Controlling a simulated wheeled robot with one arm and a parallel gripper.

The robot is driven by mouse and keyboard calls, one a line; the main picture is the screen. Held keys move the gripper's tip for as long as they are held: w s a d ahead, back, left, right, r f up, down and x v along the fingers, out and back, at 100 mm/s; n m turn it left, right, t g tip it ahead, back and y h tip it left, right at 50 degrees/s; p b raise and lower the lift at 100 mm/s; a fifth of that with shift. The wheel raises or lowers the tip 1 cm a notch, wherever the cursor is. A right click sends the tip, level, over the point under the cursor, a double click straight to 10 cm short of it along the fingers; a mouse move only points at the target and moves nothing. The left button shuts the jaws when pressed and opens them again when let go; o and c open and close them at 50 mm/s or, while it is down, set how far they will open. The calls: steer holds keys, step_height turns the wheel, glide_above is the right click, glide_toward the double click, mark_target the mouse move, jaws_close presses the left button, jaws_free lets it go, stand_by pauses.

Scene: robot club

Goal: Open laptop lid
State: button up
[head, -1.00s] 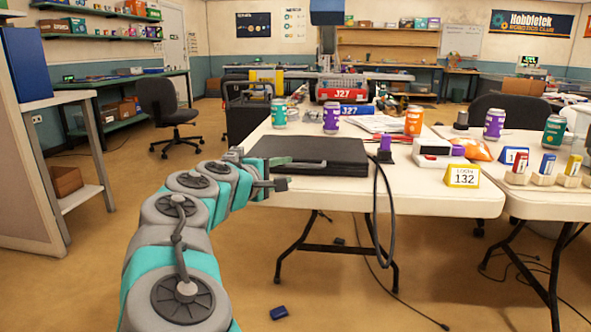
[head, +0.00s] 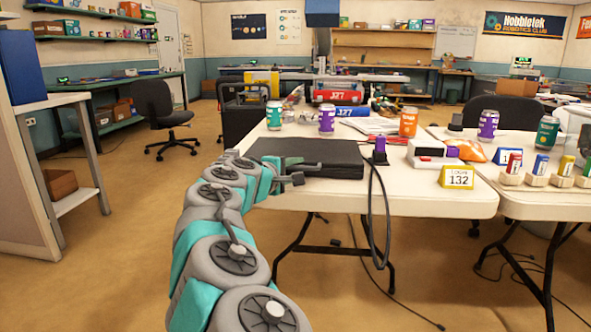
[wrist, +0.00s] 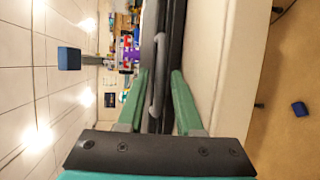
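The laptop (head: 325,154) is a flat black slab lying closed near the left front part of the white table. In the wrist view, which is turned on its side, its dark edge (wrist: 177,45) runs up from between my fingers. My gripper (head: 294,173) is at the laptop's front left edge. In the wrist view my gripper (wrist: 160,97) has its two green fingers apart, one on each side of the dark edge. A grey curved bar shows between the fingers. I cannot tell whether either finger touches the laptop.
A purple plug-like block (head: 380,151) with a black cable stands right of the laptop. Behind are a teal can (head: 274,115) and a purple can (head: 327,119). A yellow 132 sign (head: 457,177) stands at the table's front right. Floor before the table is mostly clear.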

jaws_close()
stand_by(1.1)
